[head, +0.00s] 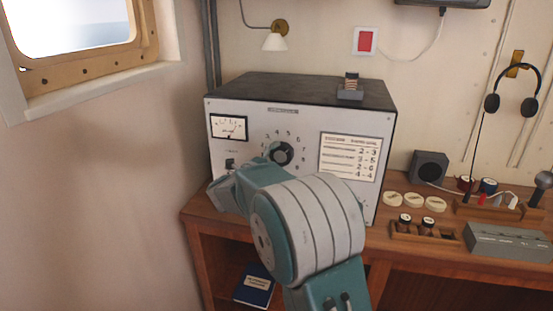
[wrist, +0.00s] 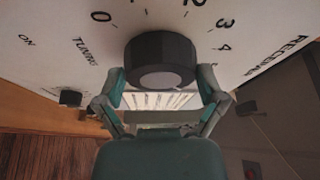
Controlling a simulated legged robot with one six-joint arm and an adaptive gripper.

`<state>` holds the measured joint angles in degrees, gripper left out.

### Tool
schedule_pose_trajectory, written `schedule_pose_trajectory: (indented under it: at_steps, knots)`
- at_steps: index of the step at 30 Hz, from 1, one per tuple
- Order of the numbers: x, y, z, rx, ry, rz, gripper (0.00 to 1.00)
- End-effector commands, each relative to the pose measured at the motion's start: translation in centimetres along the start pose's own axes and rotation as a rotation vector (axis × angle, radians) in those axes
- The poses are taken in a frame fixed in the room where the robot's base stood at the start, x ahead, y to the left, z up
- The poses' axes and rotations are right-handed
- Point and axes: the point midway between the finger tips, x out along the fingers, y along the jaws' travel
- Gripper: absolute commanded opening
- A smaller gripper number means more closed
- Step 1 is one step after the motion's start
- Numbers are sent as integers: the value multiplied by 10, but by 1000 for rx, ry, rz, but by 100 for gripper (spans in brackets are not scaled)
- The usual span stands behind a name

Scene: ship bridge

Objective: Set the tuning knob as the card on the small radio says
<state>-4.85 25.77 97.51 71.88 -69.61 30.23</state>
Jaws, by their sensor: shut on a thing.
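The radio (head: 232,165) is a box with a pale front and dark top, standing on the wooden desk. Its black round tuning knob (head: 283,153) sits mid-front inside a ring of numbers. A printed card (head: 350,157) with rows of number pairs is on the front, right of the knob; its words are too small to read surely. My gripper (head: 270,152) reaches the knob from the front. In the wrist view my gripper (wrist: 162,83) has a finger at each side of the knob (wrist: 160,62), shut on it. I cannot make out the knob's pointer.
A meter (head: 229,127) and a switch (head: 230,163) are left of the knob. A small block (head: 350,90) stands on the radio's top. A speaker (head: 429,167), pale discs (head: 412,203) and a grey box (head: 505,240) are on the desk to the right. A window (head: 75,35) is at upper left.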

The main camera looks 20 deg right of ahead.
Motion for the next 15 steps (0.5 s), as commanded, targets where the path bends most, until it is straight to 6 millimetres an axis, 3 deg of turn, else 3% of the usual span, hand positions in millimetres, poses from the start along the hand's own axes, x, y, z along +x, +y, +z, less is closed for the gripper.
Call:
schedule_pose_trajectory:
  at_steps: [15]
  knots:
    - [1,4,0,120,1,59,41]
